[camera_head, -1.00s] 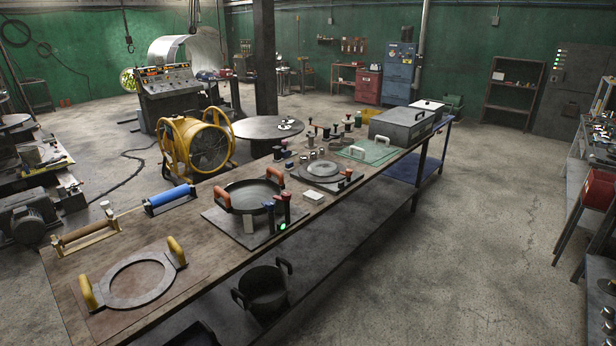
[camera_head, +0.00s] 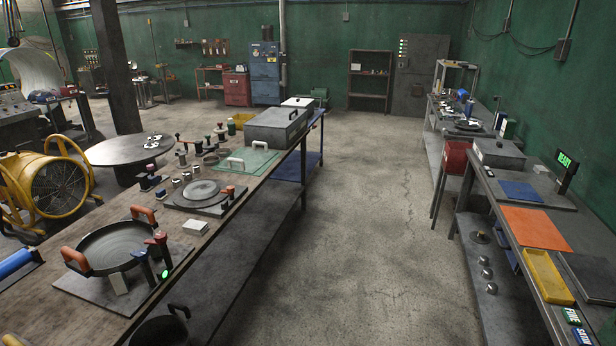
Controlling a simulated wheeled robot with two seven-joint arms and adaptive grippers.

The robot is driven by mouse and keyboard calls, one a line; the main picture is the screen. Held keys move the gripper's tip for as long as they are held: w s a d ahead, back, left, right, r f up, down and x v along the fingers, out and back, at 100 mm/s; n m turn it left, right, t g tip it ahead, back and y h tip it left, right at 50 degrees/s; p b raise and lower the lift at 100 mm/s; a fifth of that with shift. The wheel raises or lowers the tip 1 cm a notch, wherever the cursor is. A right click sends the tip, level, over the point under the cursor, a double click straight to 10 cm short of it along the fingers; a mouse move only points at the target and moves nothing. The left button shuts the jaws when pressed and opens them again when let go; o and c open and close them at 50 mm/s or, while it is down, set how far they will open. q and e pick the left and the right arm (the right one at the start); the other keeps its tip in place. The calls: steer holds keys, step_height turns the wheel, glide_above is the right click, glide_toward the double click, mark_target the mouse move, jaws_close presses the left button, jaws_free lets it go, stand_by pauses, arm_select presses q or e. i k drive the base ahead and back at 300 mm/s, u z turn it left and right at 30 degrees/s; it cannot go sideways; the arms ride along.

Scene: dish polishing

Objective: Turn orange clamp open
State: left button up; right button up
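On the left workbench a dark round pan (camera_head: 112,246) sits on a grey plate (camera_head: 75,284). Orange handles stand at its far rim (camera_head: 143,215) and near left rim (camera_head: 75,259). At its right side are a red-orange-topped upright lever (camera_head: 158,246) and a blue one (camera_head: 145,267), near a small green light (camera_head: 165,273). Farther back, a smaller round dish fixture (camera_head: 203,190) has a small orange-red lever (camera_head: 229,191) at its right. I cannot tell which orange part is the clamp or whether it is open. Neither gripper shows.
A wide concrete aisle (camera_head: 345,240) is clear between the left bench and the right bench. The right bench holds an orange mat (camera_head: 535,228), a yellow tray (camera_head: 547,276) and a lit green sign (camera_head: 566,165). A yellow fan (camera_head: 48,183) stands left.

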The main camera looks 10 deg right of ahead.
mark_target(230, 190)
steer(key=z, duration=0.5)
steer(key=i, duration=1.65)
steer(key=u, duration=1.05)
steer(key=i, duration=0.65)
steer(key=u, duration=0.8)
